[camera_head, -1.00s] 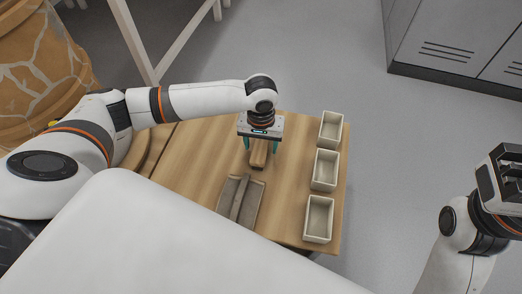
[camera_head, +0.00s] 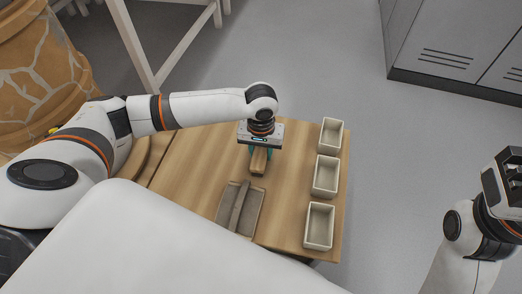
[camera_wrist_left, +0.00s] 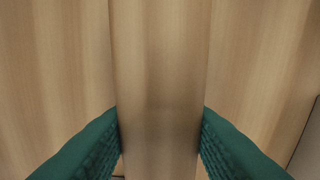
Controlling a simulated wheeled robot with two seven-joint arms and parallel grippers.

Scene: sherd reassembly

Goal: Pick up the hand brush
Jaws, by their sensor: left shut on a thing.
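The hand brush (camera_head: 258,163) is a light wooden block-shaped piece at the middle of the wooden table. My left gripper (camera_head: 258,153) comes down on it from above, with its green fingers on either side. In the left wrist view the brush's wooden back (camera_wrist_left: 160,80) runs up the middle between the green ridged fingers (camera_wrist_left: 161,140), which press against both its sides. The left gripper is shut on it. The brush's underside is hidden, so I cannot tell whether it touches the table. My right gripper (camera_head: 502,180) is off the table at the far right.
A grey-brown tray (camera_head: 256,205) with a divider-like strip (camera_head: 239,206) lies in front of the brush. Three pale open boxes (camera_head: 330,135) (camera_head: 326,175) (camera_head: 319,226) line the table's right side. A large cracked pot (camera_head: 45,80) stands at far left. Grey cabinets (camera_head: 450,45) stand at back right.

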